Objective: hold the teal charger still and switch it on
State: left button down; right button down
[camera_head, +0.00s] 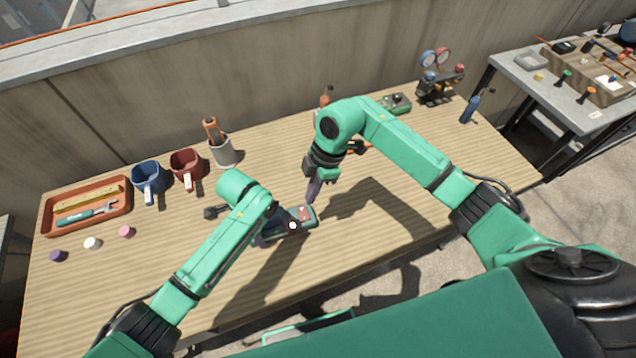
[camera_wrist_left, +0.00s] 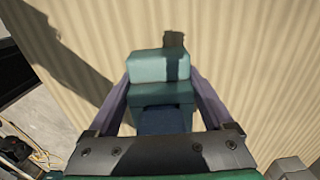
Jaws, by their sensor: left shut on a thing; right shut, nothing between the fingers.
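The teal charger (camera_head: 306,222) lies on the wooden workbench near its front middle; its top face shows a red patch and a small pale round spot. My left gripper (camera_head: 270,234) is shut on the charger from its left side. In the left wrist view the charger (camera_wrist_left: 160,68) sits between the two purple fingers of my left gripper (camera_wrist_left: 162,95). My right gripper (camera_head: 313,198) is shut and empty, pointing down at the charger's far right edge. I cannot tell whether its tips touch the charger. The switch is too small to make out clearly.
An orange tray (camera_head: 118,222) with tools, a blue mug (camera_head: 146,177), a red mug (camera_head: 184,160) and a grey cup (camera_head: 223,152) stand at the back left. Small caps lie in front. A gauge set (camera_head: 436,90) stands at the back right. The bench's front left is clear.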

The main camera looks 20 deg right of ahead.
jog(key=v, duration=0.2)
jog(key=s+v, duration=0.1)
jog(key=v, duration=0.2)
jog(key=shift+s+r, duration=0.1)
jog(key=shift+r, duration=0.1)
pick_arm(q)
grip_release()
pick_arm(e)
jog(key=shift+d, duration=0.1)
pick_arm(q)
notch_tip(320, 180, up, 9)
jog(key=p, duration=1)
jog(key=shift+r, duration=0.2)
jog(key=shift+f, duration=0.2)
pick_arm(e)
notch_tip(320, 180, up, 10)
